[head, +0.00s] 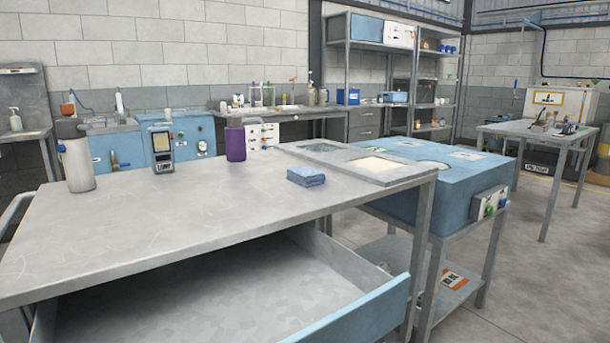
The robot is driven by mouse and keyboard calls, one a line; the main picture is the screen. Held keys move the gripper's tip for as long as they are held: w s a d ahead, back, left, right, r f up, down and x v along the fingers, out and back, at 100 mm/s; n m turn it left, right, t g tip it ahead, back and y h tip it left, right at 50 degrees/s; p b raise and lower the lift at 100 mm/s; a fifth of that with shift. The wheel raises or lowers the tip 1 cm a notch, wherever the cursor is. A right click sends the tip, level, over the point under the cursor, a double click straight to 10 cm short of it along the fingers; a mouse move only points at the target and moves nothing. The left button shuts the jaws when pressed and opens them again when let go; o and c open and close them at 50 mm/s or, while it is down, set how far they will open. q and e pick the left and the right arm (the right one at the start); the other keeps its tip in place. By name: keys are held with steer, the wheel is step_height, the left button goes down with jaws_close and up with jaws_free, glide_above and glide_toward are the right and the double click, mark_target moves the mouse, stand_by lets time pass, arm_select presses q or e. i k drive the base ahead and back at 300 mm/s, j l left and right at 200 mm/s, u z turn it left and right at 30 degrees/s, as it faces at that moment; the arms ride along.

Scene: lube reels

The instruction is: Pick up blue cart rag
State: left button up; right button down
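A blue folded rag (306,176) lies flat on the grey metal worktop (190,218), near its far right part. It sits to the right of a purple container and just left of a tray set in the top. Nothing touches the rag. Neither of my grippers shows in the head view.
A purple container (236,144), a handheld device (162,150) and a white-grey bottle (75,160) stand along the worktop's back. An open drawer (370,315) juts out below the front edge. A blue cart (425,190) adjoins at right. The worktop's front and middle are clear.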

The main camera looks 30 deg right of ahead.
mark_target(304, 177)
steer(key=l+u, duration=0.1)
steer(key=l, duration=0.45)
steer(key=k+l, duration=0.1)
steer(key=l, duration=0.5)
steer(key=l+u, duration=0.15)
steer(key=l, duration=0.4)
steer(key=k+l, duration=0.15)
steer(key=l, duration=0.4)
steer(key=u, duration=0.05)
